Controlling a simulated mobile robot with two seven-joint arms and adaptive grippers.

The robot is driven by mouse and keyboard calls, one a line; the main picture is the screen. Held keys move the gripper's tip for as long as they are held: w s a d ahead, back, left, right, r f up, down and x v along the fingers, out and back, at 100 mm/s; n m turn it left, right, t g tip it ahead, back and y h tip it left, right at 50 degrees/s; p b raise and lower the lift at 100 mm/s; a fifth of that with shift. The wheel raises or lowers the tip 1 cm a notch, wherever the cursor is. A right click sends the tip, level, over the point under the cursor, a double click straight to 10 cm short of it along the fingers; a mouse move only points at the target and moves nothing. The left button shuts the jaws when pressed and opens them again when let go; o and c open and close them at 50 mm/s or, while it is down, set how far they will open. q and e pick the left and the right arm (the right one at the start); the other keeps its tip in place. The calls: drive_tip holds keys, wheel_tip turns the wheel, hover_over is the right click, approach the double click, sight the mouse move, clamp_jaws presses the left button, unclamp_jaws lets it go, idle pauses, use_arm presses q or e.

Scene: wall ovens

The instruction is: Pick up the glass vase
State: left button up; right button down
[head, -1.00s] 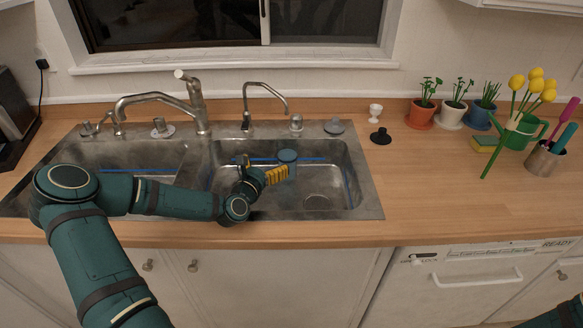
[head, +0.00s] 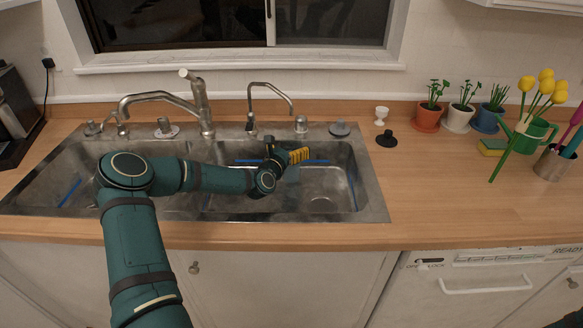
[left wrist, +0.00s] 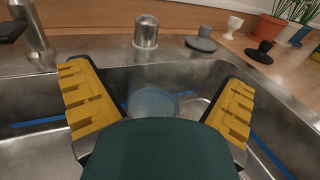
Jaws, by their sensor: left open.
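The glass vase (left wrist: 152,102) is a clear, bluish round vessel in the right sink basin. In the left wrist view it shows between my two yellow-padded fingers, with a gap to each, and its lower part is hidden behind my gripper's dark green body. In the head view only a faint bluish part of the vase (head: 292,174) shows below my gripper. My left gripper (head: 300,155) reaches into the right basin over the vase and is open; its spread fingers also show in the left wrist view (left wrist: 158,80). My right gripper is out of view.
The steel sink (head: 375,205) has raised walls around the basin. Faucets (head: 200,105) and a thin tap (head: 270,88) stand behind it. A white egg cup (head: 381,115), a black stopper (head: 386,138) and potted plants (head: 427,118) are to the right. The right counter front is clear.

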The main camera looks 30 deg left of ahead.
use_arm(q)
drive_tip(key=shift+w+a, duration=0.15)
drive_tip(key=shift+w, duration=1.1)
drive_tip(key=c, duration=1.3)
drive_tip(key=shift+r, duration=0.1)
